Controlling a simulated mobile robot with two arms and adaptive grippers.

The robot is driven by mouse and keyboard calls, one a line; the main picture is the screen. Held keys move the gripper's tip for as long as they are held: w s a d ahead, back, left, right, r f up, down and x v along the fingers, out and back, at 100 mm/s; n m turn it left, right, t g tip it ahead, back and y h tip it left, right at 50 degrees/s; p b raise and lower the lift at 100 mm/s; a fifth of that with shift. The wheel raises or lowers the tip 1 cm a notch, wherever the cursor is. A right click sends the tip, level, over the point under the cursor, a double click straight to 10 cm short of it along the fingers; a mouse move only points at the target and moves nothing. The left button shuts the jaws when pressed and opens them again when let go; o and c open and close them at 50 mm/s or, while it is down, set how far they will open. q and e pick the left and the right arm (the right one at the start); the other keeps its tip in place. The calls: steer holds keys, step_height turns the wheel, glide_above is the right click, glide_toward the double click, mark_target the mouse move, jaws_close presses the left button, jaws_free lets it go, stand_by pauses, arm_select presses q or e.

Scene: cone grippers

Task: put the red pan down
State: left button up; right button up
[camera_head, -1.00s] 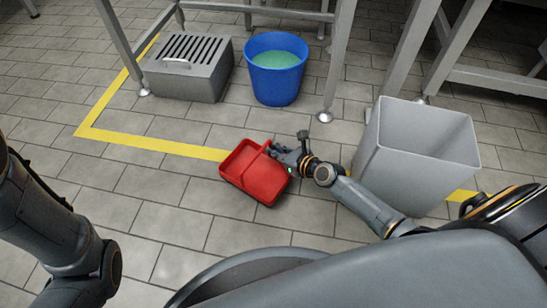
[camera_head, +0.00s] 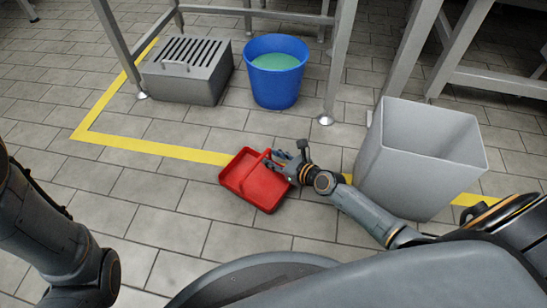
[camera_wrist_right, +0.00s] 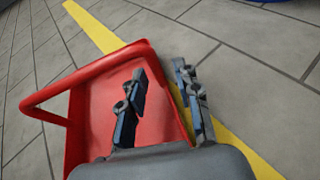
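The red pan (camera_head: 252,182) appears to rest flat on the tiled floor, just in front of the yellow line. In the right wrist view, the pan (camera_wrist_right: 100,88) fills the middle left, with its looped handle at the left. My right gripper (camera_head: 287,157) is at the pan's right edge, and it also shows in the right wrist view (camera_wrist_right: 160,95). Its fingers are spread, one over the pan's inside and one outside the wall, with gaps visible beside the wall. My left arm is at the left edge of the head view; its gripper is out of sight.
A grey bin (camera_head: 425,160) stands close to the right of my right gripper. A blue bucket (camera_head: 276,85) of greenish liquid and a grey slatted box (camera_head: 185,75) stand behind the yellow line (camera_head: 150,145). Floor left of the pan is clear.

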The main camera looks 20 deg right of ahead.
steer(key=shift+r, duration=0.25)
steer(key=p+v, duration=0.3)
steer(key=v, duration=0.9)
steer(key=shift+w, duration=0.1)
